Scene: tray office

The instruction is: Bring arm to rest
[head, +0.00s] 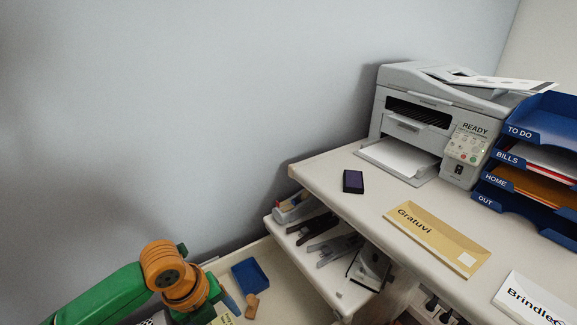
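My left arm (112,296), green with orange joints, comes in from the lower left of the head view. It bends at an orange joint (168,268) beside the low surface at the bottom. The fingers of my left gripper do not show; they lie below the picture or behind the arm. My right arm and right gripper are not in view.
A desk (345,205) holds a printer (420,115), a blue letter tray stack (530,130), a dark purple box (353,181) and a tan envelope (437,239) marked "Gratuvi". A white "Brindle" envelope (530,300) lies lower right. Near my arm are a blue tray (250,276) and a wooden stamp (251,306).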

